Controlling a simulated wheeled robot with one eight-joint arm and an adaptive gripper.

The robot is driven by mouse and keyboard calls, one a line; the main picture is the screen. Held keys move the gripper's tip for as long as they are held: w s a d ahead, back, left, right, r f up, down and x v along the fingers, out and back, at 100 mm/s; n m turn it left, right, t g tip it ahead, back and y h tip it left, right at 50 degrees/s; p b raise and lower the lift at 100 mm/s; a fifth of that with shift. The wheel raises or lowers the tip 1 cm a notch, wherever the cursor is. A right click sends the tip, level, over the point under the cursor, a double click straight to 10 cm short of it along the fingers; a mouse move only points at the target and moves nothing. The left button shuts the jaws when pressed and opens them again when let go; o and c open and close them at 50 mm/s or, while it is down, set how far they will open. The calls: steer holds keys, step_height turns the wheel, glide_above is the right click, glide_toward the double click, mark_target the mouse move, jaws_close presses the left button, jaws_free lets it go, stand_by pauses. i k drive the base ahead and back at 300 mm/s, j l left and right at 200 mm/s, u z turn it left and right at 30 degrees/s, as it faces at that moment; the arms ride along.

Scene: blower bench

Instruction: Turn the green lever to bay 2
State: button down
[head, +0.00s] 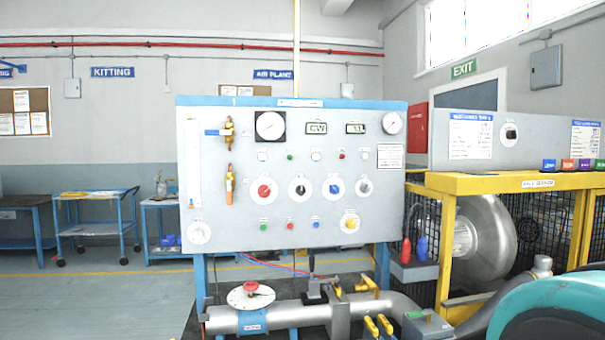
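I cannot make out a clear green lever in the head view. Small green parts show: a patch on the grey box (428,327) at the bottom right of the pipe, a green-topped block (599,165) at the far right edge, and small green buttons on the grey panel (300,236). A row of coloured blocks (567,165), including blue, purple and orange, stands left of the green-topped one on the yellow frame. No bay 2 mark is readable. My gripper is not in view.
A silver pipe (283,315) with a red-handled round dial (251,295) and yellow levers (368,285) runs below the panel. A yellow blower cage (465,184) stands right. A large teal rounded body (560,310) fills the bottom right. Floor at left is clear before blue carts (96,230).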

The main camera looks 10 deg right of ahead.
mark_target(410, 315)
steer(key=z, duration=1)
